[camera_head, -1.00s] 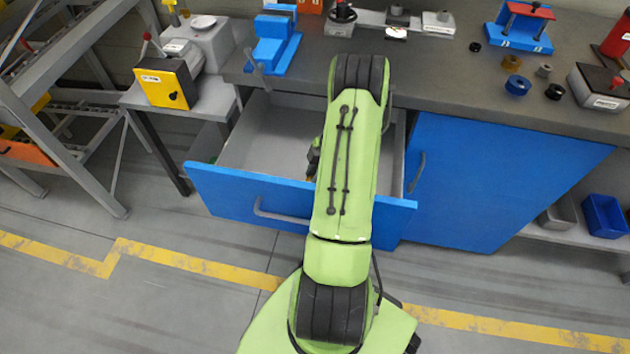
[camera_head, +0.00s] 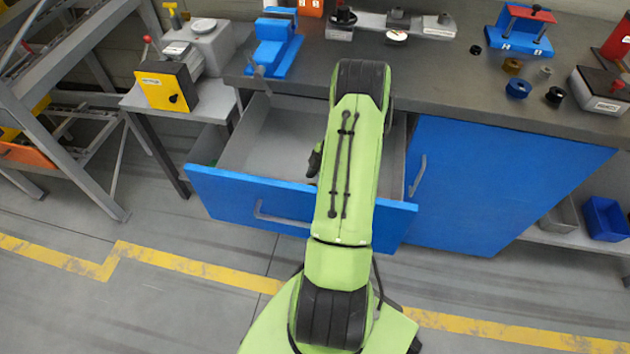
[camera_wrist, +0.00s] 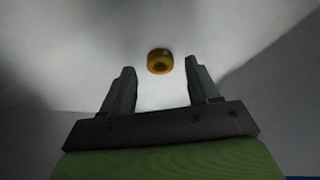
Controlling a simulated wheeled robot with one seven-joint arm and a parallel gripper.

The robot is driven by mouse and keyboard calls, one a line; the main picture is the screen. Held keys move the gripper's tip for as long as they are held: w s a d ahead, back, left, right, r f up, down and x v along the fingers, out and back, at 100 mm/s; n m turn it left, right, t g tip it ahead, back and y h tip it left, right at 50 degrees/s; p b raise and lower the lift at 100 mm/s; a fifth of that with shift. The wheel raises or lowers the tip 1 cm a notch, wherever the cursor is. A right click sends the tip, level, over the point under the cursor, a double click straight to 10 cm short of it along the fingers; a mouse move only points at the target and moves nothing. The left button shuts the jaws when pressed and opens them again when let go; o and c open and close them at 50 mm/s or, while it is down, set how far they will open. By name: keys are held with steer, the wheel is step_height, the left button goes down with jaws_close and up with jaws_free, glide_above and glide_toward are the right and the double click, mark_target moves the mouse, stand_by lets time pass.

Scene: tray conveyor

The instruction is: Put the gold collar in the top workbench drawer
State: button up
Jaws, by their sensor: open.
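The top workbench drawer (camera_head: 225,196) stands pulled open, with a blue front and a grey inside. In the wrist view the gold collar (camera_wrist: 159,61) lies on a pale surface, which looks like the drawer floor. My gripper (camera_wrist: 162,80) is open and empty, its fingers apart and pointing toward the collar. The collar sits just beyond the fingertips and is apart from them. In the head view my arm covers the right part of the drawer and hides the collar; only a dark bit of my gripper (camera_head: 315,160) shows beside the arm.
On the grey workbench top (camera_head: 450,75) stand a blue vise (camera_head: 275,45), a brownish ring (camera_head: 512,66), a blue ring (camera_head: 518,88) and dark rings. A blue cabinet door (camera_head: 500,180) is right of the drawer. Floor in front is clear.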

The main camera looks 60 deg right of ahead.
steer(key=p+v, duration=0.3)
steer(key=v, duration=0.8)
steer(key=w+a+r+m+h, duration=0.15)
steer(key=w+a+r, duration=0.25)
steer(key=a+r, duration=0.5)
steer(key=w+a+r+m+h, duration=0.1)
steer(key=w+a+r+m, duration=0.15)
steer(key=a+r, duration=0.65)
steer(key=s+a+r+m+t, duration=0.1)
steer(key=s+a+r+m, duration=0.2)
steer(key=s+a, duration=0.3)
steer(key=s+a+r+m+t+h, duration=0.1)
steer(key=s+a+r+m+t, duration=0.1)
steer(key=s+a, duration=0.4)
steer(key=a+r+m, duration=0.1)
steer(key=a, duration=0.3)
steer(key=shift+s+a+m, duration=0.3)
steer(key=shift+s+a, duration=0.1)
